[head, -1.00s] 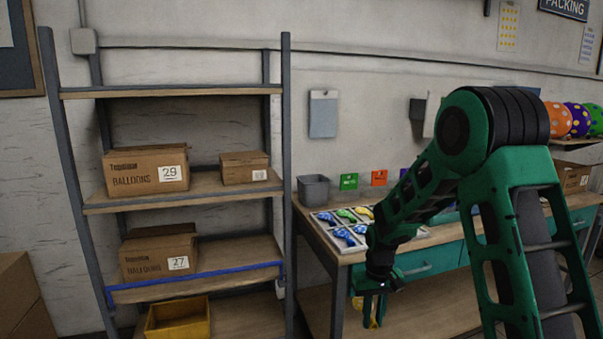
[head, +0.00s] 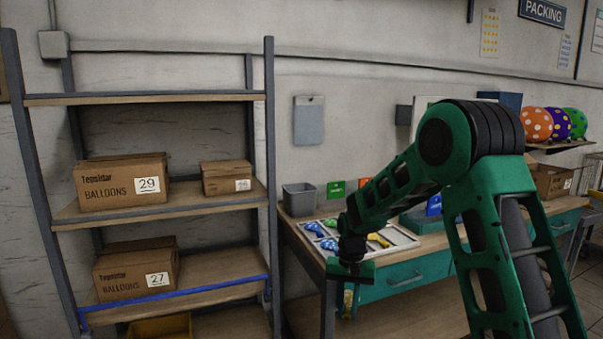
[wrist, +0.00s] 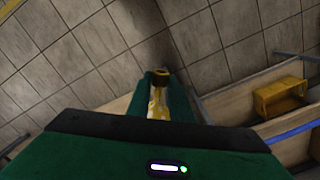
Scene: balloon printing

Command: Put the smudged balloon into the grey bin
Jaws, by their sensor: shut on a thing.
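My gripper (head: 348,302) hangs point down in front of the bench's left end, below the bench top. In the wrist view it is shut on a yellow balloon (wrist: 157,106) that shows between the two green fingers, with a dark ring-like end at the tips. I cannot make out a smudge on it clearly. The grey bin (head: 299,199) stands upright on the back left corner of the bench, above and to the left of my gripper in the head view. Its inside is mostly hidden.
A white sorting tray (head: 400,238) with blue, green and yellow balloons lies on the bench (head: 291,232) beside the bin, partly behind my arm. A shelf rack (head: 270,160) with boxes stands left. A yellow crate (wrist: 280,97) sits low on it. Tiled floor lies below my gripper.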

